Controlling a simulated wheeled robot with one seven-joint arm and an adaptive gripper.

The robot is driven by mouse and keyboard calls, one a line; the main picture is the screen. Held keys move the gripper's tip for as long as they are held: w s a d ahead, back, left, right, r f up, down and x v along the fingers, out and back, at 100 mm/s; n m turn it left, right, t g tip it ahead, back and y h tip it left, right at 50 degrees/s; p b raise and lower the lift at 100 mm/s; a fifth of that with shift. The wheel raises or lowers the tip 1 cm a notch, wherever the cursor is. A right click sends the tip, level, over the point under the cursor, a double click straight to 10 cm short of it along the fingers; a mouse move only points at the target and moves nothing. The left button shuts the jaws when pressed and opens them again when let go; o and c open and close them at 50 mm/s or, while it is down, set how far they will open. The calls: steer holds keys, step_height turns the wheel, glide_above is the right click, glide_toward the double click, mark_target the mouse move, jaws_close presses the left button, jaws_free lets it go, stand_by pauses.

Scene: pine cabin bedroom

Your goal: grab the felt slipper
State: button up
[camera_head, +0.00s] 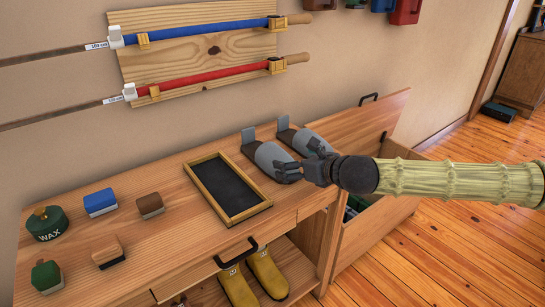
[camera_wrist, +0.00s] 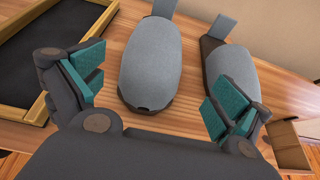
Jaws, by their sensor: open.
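Two grey felt slippers with dark soles stand side by side on the wooden bench top. The left slipper (camera_head: 268,155) shows in the wrist view (camera_wrist: 147,65) lying lengthwise between my open fingers, apart from both. The right slipper (camera_head: 289,133) also shows in the wrist view (camera_wrist: 238,68), partly hidden behind my right finger. My gripper (camera_head: 300,162) is open and empty at the toe end of the slippers; it also shows in the wrist view (camera_wrist: 158,90). In the head view it hides part of the right slipper's toe.
A black tray (camera_head: 265,205) with a wooden rim lies left of the slippers. Brushes and a green wax tin (camera_head: 46,224) stand farther left. Yellow boots (camera_head: 238,288) stand below. An open compartment (camera_head: 385,212) is at right.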

mark_target(281, 159)
steer(key=x, duration=0.5)
steer(key=shift+a+r, duration=0.15)
steer(key=shift+a, duration=0.35)
steer(key=shift+x, duration=2.05)
steer(key=shift+d, duration=0.1)
steer(key=shift+r, duration=0.1)
steer(key=shift+c, duration=0.4)
steer(key=c, duration=0.9)
